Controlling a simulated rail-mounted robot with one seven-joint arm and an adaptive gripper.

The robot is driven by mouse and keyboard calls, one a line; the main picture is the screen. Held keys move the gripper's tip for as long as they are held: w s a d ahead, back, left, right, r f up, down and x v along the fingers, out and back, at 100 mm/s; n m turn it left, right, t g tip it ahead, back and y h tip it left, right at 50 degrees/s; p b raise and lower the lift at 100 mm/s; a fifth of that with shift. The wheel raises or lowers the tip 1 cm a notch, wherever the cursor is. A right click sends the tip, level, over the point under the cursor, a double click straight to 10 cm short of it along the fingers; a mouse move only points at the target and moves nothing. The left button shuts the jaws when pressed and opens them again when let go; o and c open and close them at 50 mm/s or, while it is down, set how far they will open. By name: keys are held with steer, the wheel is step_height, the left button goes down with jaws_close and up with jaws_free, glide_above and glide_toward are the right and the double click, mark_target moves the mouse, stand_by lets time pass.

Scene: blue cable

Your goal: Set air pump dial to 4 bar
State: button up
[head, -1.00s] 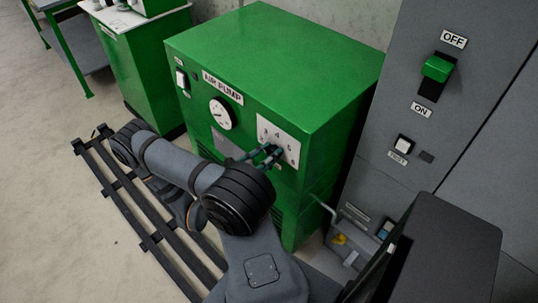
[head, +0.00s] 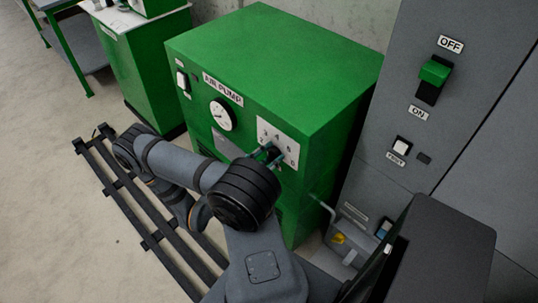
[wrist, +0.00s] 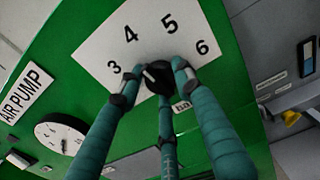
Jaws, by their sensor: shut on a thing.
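The green air pump (head: 270,60) has a white dial plate (head: 290,150) on its front face. In the wrist view the plate (wrist: 190,40) shows the numbers 3, 4, 5 and 6 around a black knob (wrist: 158,78). A pale mark sits on the knob's upper-left side, toward 3 and 4; its exact setting is hard to tell. My gripper (wrist: 155,85) has teal fingers with dark tips, closed around the knob. In the head view my gripper (head: 270,155) is at the plate, hiding most of the knob. The lower part of the scale is hidden.
A round pressure gauge (head: 222,114) is left of the dial plate. A grey cabinet (head: 395,120) with a green ON/OFF switch (head: 435,71) stands at the right. A dark slatted pallet (head: 130,205) lies on the floor at the left.

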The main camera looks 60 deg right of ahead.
steer(key=shift+r+m, duration=0.2)
steer(key=shift+m, duration=0.4)
steer(key=o, duration=1.1)
steer(key=shift+f, duration=0.1)
steer(key=shift+o, duration=0.2)
steer(key=shift+a, duration=0.1)
steer(key=w+a, duration=0.2)
steer(key=a, duration=0.9)
steer(key=shift+a, duration=0.35)
steer(key=shift+d, duration=0.1)
